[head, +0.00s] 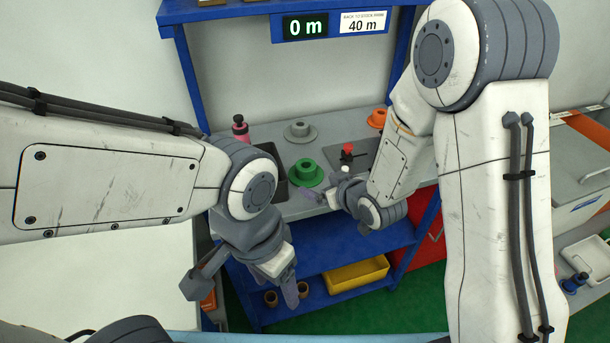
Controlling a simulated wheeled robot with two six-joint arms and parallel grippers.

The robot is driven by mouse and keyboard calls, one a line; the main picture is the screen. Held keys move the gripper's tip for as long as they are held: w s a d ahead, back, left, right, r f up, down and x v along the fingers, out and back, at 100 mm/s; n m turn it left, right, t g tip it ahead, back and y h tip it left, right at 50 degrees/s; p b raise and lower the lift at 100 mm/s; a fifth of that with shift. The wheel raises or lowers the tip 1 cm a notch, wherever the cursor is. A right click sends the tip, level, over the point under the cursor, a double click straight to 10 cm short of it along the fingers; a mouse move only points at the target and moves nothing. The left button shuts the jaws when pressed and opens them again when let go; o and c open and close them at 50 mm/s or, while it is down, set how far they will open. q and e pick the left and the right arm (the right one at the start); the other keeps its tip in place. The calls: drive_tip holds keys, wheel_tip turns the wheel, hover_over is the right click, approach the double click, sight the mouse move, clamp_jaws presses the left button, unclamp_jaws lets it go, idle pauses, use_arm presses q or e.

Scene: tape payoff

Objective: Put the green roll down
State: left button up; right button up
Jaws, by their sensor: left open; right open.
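The green roll (306,173) lies flat on the grey bench top (322,139), with its raised hub facing up. My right gripper (320,188) is open just to the right of the green roll, close to its rim. I cannot tell whether a finger touches it. My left gripper (289,291) is open and empty, pointing down in front of the bench, below the level of its top.
A grey roll (300,131) and an orange roll (377,118) stand farther back. A pink bottle (240,128) is at the back left, and a red-topped part (347,152) is right of the green roll. A yellow bin (356,275) sits on the blue lower shelf (335,243).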

sight(311, 173)
drive_tip(key=shift+w+d+f+t+y+b, duration=0.15)
drive_tip(key=shift+w+d+f+t, duration=0.15)
drive_tip(key=shift+f, duration=0.2)
drive_tip(key=shift+w+d+f+t+y+b, duration=0.15)
drive_tip(key=shift+w+f+t, duration=0.1)
drive_tip(key=shift+f, duration=0.25)
drive_tip(key=shift+w+d+f+m+t+y+b, duration=0.2)
drive_tip(key=shift+w+d+m+t+y+b, duration=0.15)
drive_tip(key=shift+t, duration=0.2)
drive_tip(key=shift+w, duration=0.25)
drive_tip(key=p+x, duration=0.1)
drive_tip(key=x, duration=0.4)
drive_tip(key=shift+r, duration=0.15)
drive_tip(key=p+x, duration=0.1)
drive_tip(key=x, duration=0.3)
drive_tip(key=shift+a+p, duration=0.15)
drive_tip(key=shift+p, duration=0.25)
drive_tip(key=shift+w+a+f, duration=0.2)
drive_tip(key=shift+w+f, duration=0.25)
clamp_jaws()
use_arm(q)
drive_tip(key=shift+r, duration=0.45)
use_arm(e)
drive_tip(key=shift+r, duration=0.1)
drive_tip(key=shift+r, duration=0.1)
